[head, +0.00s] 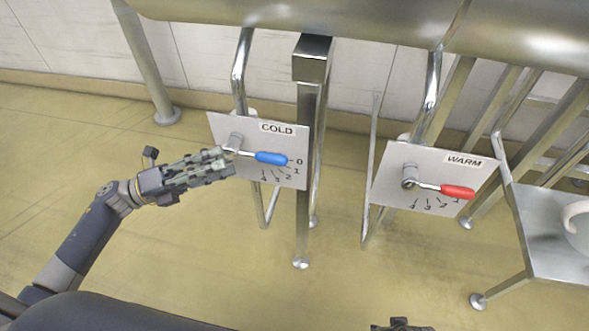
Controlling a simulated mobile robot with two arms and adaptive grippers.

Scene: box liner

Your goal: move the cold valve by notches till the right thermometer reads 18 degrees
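The cold valve has a blue lever (271,158) on a white plate labelled COLD (222,128). The lever points right, at the 0 mark; marks 1 to 4 fan out below it. My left gripper (230,161) is just left of the lever, its fingertips close to the lever's metal shank. Whether they touch it, and how far the fingers are apart, I cannot tell. The blue grip itself is clear of the fingers. My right gripper (402,325) shows only as a small piece at the bottom edge. No thermometer is in view.
A WARM plate (390,185) with a red lever (457,191) pointing right stands to the right. Metal pipes and a square post (311,75) stand around the plates. A steel table (545,225) with a partly visible white object is at far right. The front floor is bare.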

